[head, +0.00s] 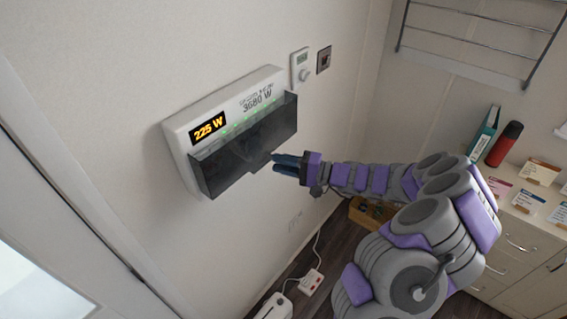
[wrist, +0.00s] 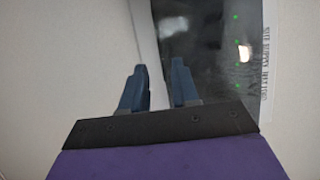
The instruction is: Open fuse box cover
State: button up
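The white fuse box (head: 178,130) is mounted on the wall, with an orange "225 W" display. Its dark, see-through cover (head: 225,165) spans the lower front, below a row of green lights, and has a tab at the lower middle. I cannot tell whether the cover is fully closed. My gripper (head: 274,162) is at this tab, coming from the right. In the wrist view, its two blue fingers (wrist: 158,70) are apart, with the dark cover (wrist: 205,60) behind and right of them. I cannot tell whether they touch the tab.
A thermostat (head: 302,68) and a small switch (head: 323,60) are on the wall right of the box. A wire rack (head: 480,42) hangs at upper right. A drawer cabinet (head: 515,240) with a red flask (head: 504,144) stands at right. A power strip (head: 312,282) lies on the floor.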

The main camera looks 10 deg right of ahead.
aim_at(263, 166)
jog(key=a, duration=0.4)
jog(key=shift+s+a+r, duration=0.25)
jog(key=shift+s+r, duration=0.05)
jog(key=shift+c, duration=1)
jog(key=shift+w+d+f, duration=0.25)
jog(key=shift+d, duration=0.4)
grip_shut()
jog(key=shift+f, duration=0.15)
